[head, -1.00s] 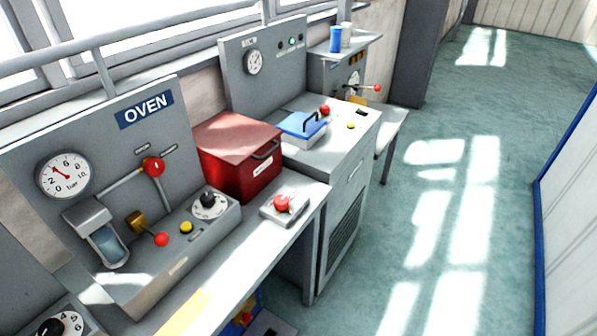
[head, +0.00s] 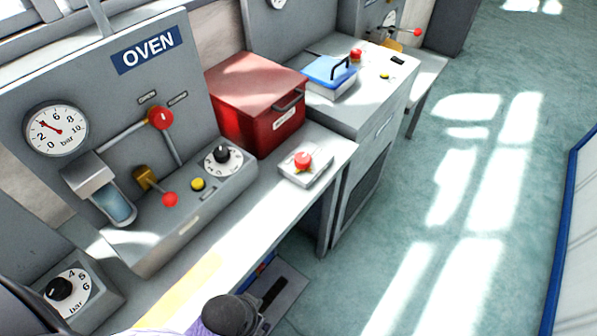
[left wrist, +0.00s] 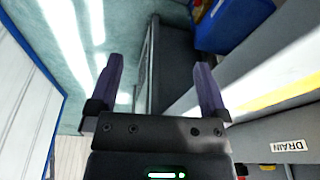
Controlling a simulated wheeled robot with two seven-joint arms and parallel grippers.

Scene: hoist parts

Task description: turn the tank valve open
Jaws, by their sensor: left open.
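No label in view names the tank valve. On the OVEN panel, a red-knobbed lever (head: 161,117) sits at a pipe joint. Lower down, a brass valve (head: 146,178) has a lever ending in a red ball (head: 170,199), beside a small glass vessel of blue liquid (head: 114,205). My left gripper (left wrist: 159,65) is open and empty in the left wrist view, with its two purple fingers apart above the floor beside the bench. In the head view, a purple and dark part of my arm shows at the bottom edge; its fingers cannot be made out. My right gripper is not in view.
A red box (head: 262,95) and a red push button (head: 302,159) stand on the bench. A blue-lidded container (head: 330,75) sits on the cabinet beyond. The floor at right is clear.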

